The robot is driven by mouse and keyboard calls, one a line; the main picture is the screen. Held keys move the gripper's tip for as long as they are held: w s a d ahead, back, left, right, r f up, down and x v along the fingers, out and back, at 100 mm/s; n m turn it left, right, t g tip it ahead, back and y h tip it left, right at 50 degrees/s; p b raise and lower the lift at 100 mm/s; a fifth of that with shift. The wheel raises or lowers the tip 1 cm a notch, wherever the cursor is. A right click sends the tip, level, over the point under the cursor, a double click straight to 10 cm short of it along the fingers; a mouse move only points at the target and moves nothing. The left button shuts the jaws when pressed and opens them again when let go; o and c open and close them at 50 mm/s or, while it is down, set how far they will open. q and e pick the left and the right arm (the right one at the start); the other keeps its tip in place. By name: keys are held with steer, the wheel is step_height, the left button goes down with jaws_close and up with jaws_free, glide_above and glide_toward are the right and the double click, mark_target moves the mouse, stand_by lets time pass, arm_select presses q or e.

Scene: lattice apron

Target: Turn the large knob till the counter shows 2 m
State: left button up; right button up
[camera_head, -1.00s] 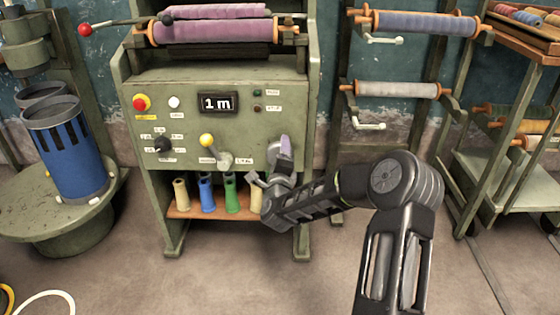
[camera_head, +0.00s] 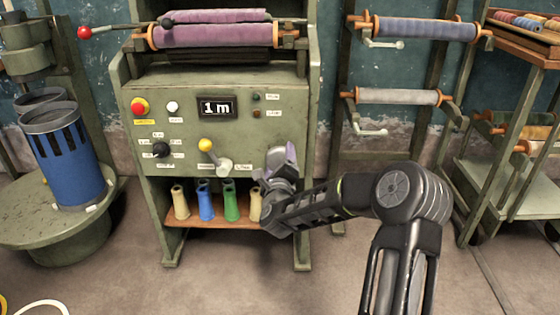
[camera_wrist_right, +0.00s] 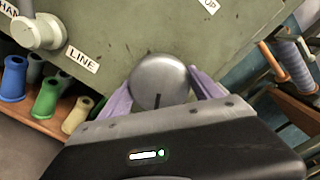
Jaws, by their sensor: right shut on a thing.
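The counter (camera_head: 217,107) on the green machine panel reads "1 m". The large knob (camera_wrist_right: 160,80) is a round silver knob with a dark index mark near its lower edge in the right wrist view. My right gripper (camera_head: 282,162) is at the panel's lower right in the head view, and its purple fingers stand on both sides of the knob, shut on it. In the head view the gripper hides most of the knob. My left gripper is not in view.
Left of the knob is a lever with a yellow ball (camera_head: 205,144) and a "LINE" label (camera_wrist_right: 82,58). A red button (camera_head: 140,107) and a black selector (camera_head: 160,149) are farther left. Several coloured cones stand on the wooden shelf (camera_head: 188,222) below.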

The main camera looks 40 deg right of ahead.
mark_target(280, 162)
steer(key=o, duration=1.4)
steer(key=p+v, duration=0.1)
steer(key=v, duration=0.5)
steer(key=shift+s+a+p, duration=0.25)
steer(key=shift+p, duration=0.15)
steer(key=shift+s+a, duration=0.3)
steer(key=shift+s, duration=0.2)
